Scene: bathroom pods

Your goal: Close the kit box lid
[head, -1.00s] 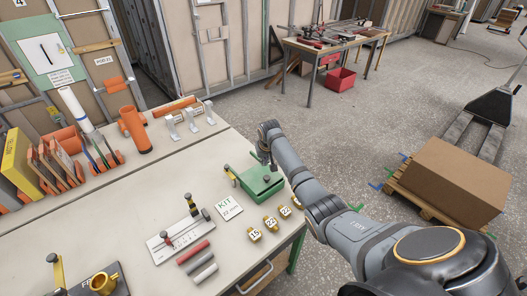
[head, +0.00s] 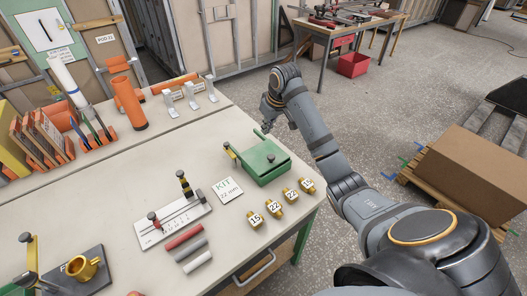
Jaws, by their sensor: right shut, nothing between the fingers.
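The green kit box (head: 262,168) stands near the back right edge of the bench. Its green lid (head: 258,153) looks flat on top of the box, with a dark knob on it. I cannot tell whether the lid is fully seated. A yellow and dark upright piece (head: 230,150) stands at the box's left side. My right gripper (head: 267,127) is shut and empty, just behind and above the box, and looks apart from it. My left gripper is out of view.
A KIT 22 mm card (head: 227,190) and several numbered brass fittings (head: 274,207) lie in front of the box. A white gauge plate (head: 173,220) and short tubes (head: 190,243) lie further left.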

